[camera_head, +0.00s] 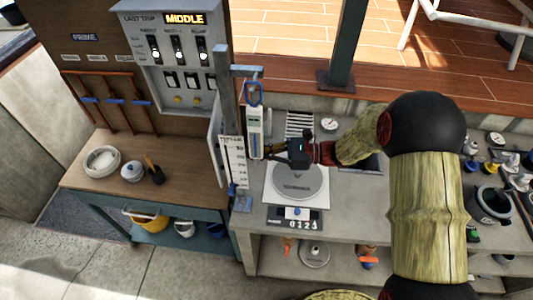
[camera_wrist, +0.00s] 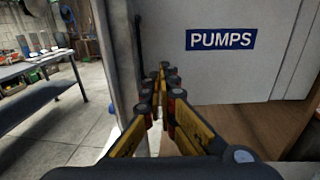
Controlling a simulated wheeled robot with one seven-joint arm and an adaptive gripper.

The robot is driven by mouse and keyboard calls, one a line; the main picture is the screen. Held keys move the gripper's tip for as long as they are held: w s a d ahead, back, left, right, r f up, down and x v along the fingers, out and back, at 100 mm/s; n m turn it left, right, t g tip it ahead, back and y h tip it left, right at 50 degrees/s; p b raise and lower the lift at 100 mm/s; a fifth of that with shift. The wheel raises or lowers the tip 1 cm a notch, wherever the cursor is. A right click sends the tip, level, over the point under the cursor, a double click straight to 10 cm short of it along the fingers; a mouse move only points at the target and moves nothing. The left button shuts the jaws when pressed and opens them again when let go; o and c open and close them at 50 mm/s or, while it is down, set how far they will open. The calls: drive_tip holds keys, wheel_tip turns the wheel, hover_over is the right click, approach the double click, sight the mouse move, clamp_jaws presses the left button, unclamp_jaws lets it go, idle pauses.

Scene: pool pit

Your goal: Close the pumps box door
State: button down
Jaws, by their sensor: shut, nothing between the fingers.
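The pumps box (camera_head: 165,55) is a grey panel on the brown board at the upper left of the head view. Its front is uncovered, with switches, buttons and a lit "MIDDLE" display showing. In the wrist view a flat grey panel with a blue PUMPS label (camera_wrist: 221,39) fills the right side; it looks like the outer face of the door. In the head view the door is hard to make out behind the post. My gripper (camera_head: 283,147) points left over the counter. Its fingers (camera_wrist: 162,73) are shut and empty; contact with the panel cannot be told.
A grey post (camera_head: 226,100) and a hanging blue-white gauge (camera_head: 254,130) stand close to my gripper. A scale with a round plate (camera_head: 297,182) is below it. A wooden bench (camera_head: 105,185) with bowls is at the left. Open floor shows lower left.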

drive_tip(key=a, duration=0.5)
drive_tip(key=shift+s+a+b, duration=0.1)
drive_tip(key=shift+a+b, duration=0.25)
drive_tip(key=shift+a, duration=0.05)
drive_tip(key=a, duration=0.2)
drive_tip(key=a+p, duration=0.1)
drive_tip(key=shift+s+a, duration=0.1)
drive_tip(key=shift+s, duration=0.15)
drive_tip(key=d+p, duration=0.1)
drive_tip(key=d, duration=1.3)
drive_tip(key=shift+s+p, duration=0.35)
drive_tip(key=shift+s, duration=0.1)
drive_tip(key=shift+d, duration=0.1)
